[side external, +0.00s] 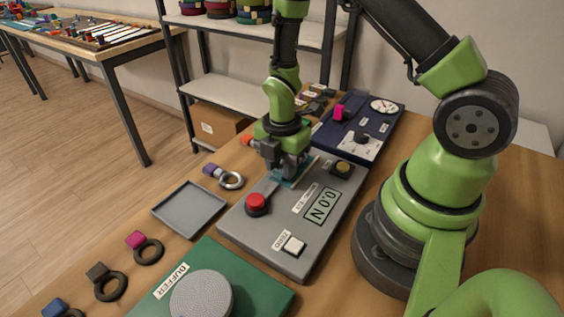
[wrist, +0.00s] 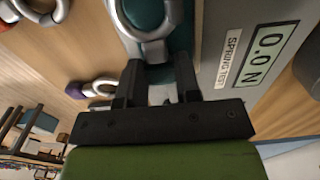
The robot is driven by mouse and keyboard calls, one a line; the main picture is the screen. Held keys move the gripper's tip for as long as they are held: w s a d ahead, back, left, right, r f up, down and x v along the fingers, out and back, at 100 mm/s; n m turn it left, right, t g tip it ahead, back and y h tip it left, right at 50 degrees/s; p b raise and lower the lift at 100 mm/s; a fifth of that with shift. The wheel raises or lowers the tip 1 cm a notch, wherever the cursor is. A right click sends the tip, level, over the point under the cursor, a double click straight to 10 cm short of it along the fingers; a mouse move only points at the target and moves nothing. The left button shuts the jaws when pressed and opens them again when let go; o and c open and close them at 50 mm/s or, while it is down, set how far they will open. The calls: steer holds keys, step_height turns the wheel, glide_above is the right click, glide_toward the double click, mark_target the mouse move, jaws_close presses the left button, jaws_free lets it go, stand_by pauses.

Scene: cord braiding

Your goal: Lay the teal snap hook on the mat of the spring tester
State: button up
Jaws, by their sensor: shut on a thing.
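The teal mat (side external: 306,164) partly shows beside the fingers there, and behind the hook in the wrist view (wrist: 182,38). I cannot tell whether the hook touches the mat. The tester's display (side external: 323,204) reads 0.0 N.
An empty grey tray (side external: 188,208), a purple hook with silver ring (side external: 231,181) and a green buffer (side external: 258,290) are nearby. A blue panel (side external: 380,115) lies behind.

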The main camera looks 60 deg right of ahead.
steer(key=shift+f, duration=0.3)
stand_by(0.6)
steer(key=o, duration=1)
steer(key=shift+r, duration=5.55)
